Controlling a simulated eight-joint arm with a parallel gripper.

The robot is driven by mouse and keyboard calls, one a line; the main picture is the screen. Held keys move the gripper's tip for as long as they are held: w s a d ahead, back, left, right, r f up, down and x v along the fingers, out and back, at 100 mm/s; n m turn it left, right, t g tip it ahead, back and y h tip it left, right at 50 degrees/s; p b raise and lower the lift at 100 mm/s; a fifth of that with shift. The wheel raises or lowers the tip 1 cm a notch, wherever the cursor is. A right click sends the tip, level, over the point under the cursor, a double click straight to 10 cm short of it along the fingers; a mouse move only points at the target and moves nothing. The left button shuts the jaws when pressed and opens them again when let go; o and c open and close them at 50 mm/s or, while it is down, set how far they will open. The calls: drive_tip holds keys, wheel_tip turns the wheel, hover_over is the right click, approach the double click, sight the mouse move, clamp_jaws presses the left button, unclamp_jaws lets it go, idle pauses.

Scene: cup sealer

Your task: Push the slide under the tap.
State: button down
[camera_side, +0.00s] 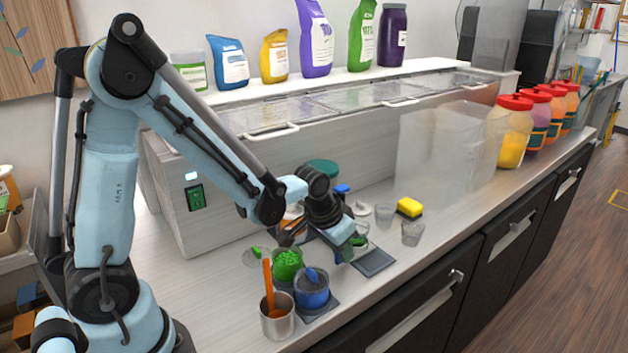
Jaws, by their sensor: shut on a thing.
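My gripper (340,248) is low over the counter, in front of the long grey cabinet, pointing down. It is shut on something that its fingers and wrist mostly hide. A small clear cup with green in it (360,241) shows right beside the fingers; I cannot tell whether they touch it. A dark flat plate (376,263), perhaps the slide, lies on the counter just right of the fingertips. I cannot make out the tap; my wrist covers much of that area. A green lid (322,167) and a blue part (342,188) show behind the wrist.
A green-filled tub (288,264), a blue tub (311,290) and a metal cup with an orange handle (277,318) stand close in front. Clear cups (412,233) and a yellow sponge (409,207) are to the right.

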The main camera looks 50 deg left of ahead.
drive_tip(key=shift+a, duration=2.45)
drive_tip(key=c, duration=1.1)
unclamp_jaws()
drive_tip(key=shift+c, duration=0.2)
drive_tip(key=shift+r, duration=0.15)
drive_tip(key=v, duration=1.1)
drive_tip(key=shift+s+r, duration=0.25)
drive_tip(key=shift+r, duration=0.1)
